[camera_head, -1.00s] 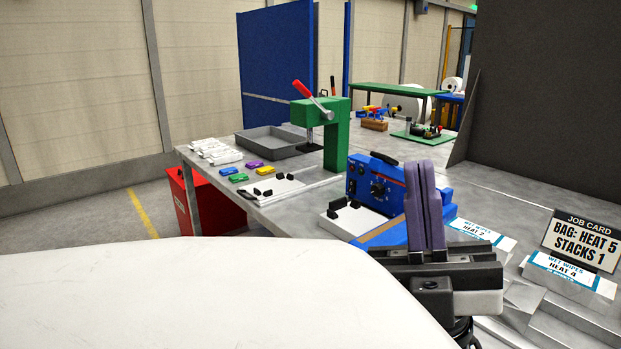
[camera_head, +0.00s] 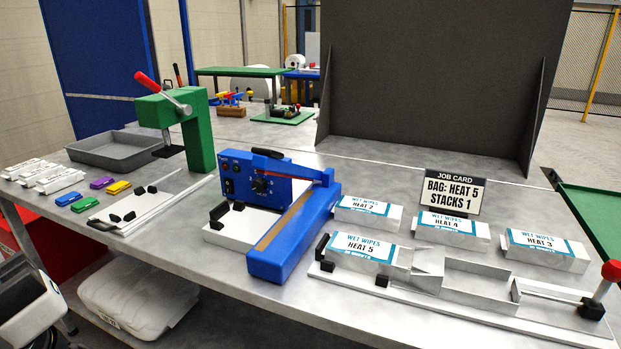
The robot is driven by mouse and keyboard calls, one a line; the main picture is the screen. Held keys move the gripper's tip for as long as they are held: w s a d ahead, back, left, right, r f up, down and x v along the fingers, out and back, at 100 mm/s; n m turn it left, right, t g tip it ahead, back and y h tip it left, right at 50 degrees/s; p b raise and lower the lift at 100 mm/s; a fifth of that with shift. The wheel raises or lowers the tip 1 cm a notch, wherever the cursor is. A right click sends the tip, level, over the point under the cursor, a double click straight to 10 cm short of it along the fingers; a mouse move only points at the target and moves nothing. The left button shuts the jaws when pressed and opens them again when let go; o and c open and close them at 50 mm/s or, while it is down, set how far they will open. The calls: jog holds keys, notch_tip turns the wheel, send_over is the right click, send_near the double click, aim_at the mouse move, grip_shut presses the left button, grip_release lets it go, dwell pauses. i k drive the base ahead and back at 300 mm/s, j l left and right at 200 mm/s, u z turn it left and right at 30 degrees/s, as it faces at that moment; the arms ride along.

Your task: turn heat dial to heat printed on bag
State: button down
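The heat dial (camera_head: 260,186) is a dark knob on the front panel of the blue heat sealer (camera_head: 295,231) in the middle of the table. Its pointer setting is too small to read. The wet wipes bags are white with blue bands. The HEAT 5 bag (camera_head: 362,250) lies at the front, right of the sealer. The HEAT 2 bag (camera_head: 367,211), HEAT 4 bag (camera_head: 452,229) and HEAT 3 bag (camera_head: 545,249) lie behind it and to its right. The job card (camera_head: 452,193) reads "BAG: HEAT 5, STACKS 1". My gripper is out of view.
A green press (camera_head: 200,130) with a red lever and a grey tray (camera_head: 122,149) stand at the left. A metal fixture (camera_head: 470,287) with a red-knobbed lever runs along the front right edge. A dark panel (camera_head: 440,80) stands behind the bags.

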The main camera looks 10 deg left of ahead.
aim_at(259, 185)
jog(key=u, duration=0.45)
jog(key=i+j, duration=0.2)
jog(key=i, duration=0.2)
jog(key=i+j+u, duration=0.1)
jog(key=i+j, duration=0.15)
jog(key=i, duration=0.15)
jog(key=i+j, duration=0.15)
jog(key=i, duration=0.25)
